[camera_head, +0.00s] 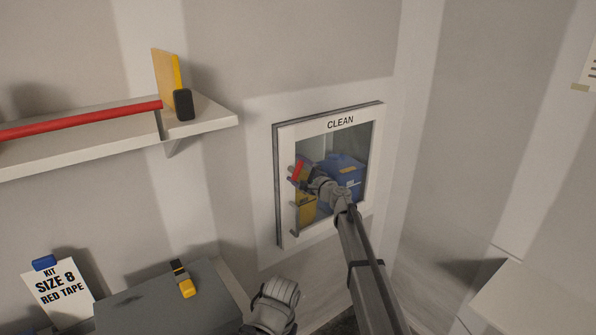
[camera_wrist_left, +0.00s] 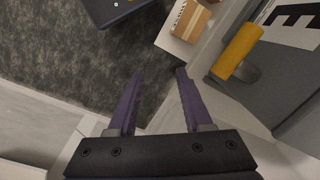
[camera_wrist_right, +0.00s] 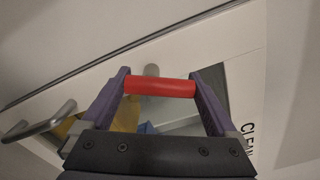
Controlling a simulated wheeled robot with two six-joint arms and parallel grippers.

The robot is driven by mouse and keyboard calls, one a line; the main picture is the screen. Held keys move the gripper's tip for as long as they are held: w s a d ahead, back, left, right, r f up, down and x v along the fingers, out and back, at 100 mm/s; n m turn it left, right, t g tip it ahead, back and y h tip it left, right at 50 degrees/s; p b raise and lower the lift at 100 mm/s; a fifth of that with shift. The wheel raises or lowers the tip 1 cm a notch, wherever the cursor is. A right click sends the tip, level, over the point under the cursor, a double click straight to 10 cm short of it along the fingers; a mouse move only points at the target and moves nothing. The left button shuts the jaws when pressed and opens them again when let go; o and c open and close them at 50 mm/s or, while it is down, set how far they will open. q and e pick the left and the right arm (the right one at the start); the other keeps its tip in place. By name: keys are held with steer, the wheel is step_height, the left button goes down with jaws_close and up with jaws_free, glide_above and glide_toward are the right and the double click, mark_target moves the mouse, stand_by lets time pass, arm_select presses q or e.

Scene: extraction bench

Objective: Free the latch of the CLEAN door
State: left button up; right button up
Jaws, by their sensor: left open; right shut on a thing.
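The CLEAN door (camera_head: 287,140) is a white-framed glass panel in the wall, labelled at its top, and it looks closed. A red latch grip (camera_head: 298,171) sits at the left side of its frame. My right gripper (camera_head: 301,174) reaches the door's left side. In the right wrist view the red latch grip (camera_wrist_right: 160,86) lies crosswise between the fingertips (camera_wrist_right: 160,83), which are shut on its ends. A grey bar handle (camera_head: 295,218) is below the latch; it also shows in the right wrist view (camera_wrist_right: 40,125). My left gripper (camera_wrist_left: 157,75) is open and empty above the floor.
Behind the glass are a blue container (camera_head: 347,172) and a yellow one (camera_head: 306,208). A shelf (camera_head: 206,116) with a red bar juts out at upper left. A grey case (camera_head: 150,305) with a yellow-black object (camera_head: 183,280) stands at lower left.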

steer(key=n, duration=0.5)
steer(key=shift+s+a, duration=0.2)
steer(key=shift+a, duration=0.05)
steer(key=shift+n, duration=0.4)
steer(key=o, duration=1)
steer(key=v, duration=0.7)
steer(key=shift+s+d, duration=0.2)
steer(key=shift+s, duration=0.1)
